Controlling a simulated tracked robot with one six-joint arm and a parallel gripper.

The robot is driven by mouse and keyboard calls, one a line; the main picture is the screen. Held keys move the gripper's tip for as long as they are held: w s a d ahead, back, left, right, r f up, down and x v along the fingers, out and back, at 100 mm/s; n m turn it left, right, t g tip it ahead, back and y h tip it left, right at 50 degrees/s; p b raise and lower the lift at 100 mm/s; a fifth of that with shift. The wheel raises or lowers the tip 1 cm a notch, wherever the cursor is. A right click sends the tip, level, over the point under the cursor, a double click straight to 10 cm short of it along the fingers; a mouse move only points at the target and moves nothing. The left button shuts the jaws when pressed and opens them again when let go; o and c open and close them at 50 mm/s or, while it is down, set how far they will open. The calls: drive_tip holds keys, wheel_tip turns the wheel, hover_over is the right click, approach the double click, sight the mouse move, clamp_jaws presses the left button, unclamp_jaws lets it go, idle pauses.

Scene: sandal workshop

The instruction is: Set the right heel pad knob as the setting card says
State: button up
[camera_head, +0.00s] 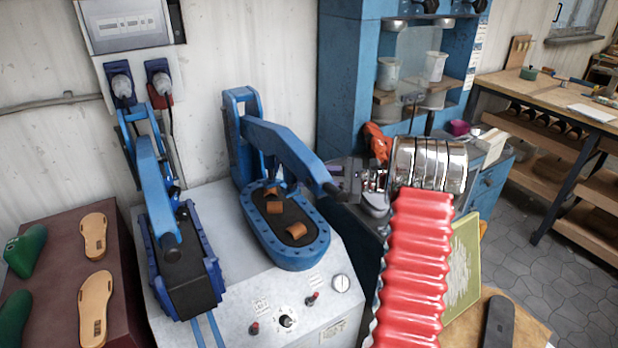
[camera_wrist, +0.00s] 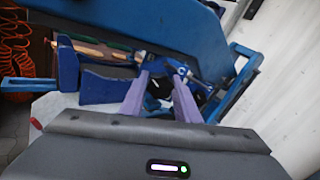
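The right press (camera_head: 285,250) has a blue oval bed with several brown pads (camera_head: 297,231) on it and a blue lever arm above. The lever ends in a dark grip (camera_head: 332,190). A round dial (camera_head: 287,321) sits on the grey front panel between two red-tipped switches. I cannot make out which part is the right heel pad knob, nor read a setting card. My gripper (camera_head: 340,181) is beside the lever's end, pointing left. In the wrist view its two purple fingers (camera_wrist: 160,76) are apart, with blue press parts beyond and no held object visible between them.
The left press (camera_head: 185,262) stands beside the right one. A gauge (camera_head: 341,284) is on the panel's right. Sandal soles (camera_head: 94,236) lie on a maroon-topped table at the left. A blue cabinet (camera_head: 345,75) is behind, a wooden bench (camera_head: 560,110) at the right.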

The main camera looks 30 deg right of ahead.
drive_tip(key=o, duration=0.4)
drive_tip(key=shift+o, duration=0.2)
drive_tip(key=shift+s+d, duration=0.1)
drive_tip(key=shift+d, duration=0.05)
drive_tip(key=v, duration=1.3)
drive_tip(key=shift+s+d, duration=0.2)
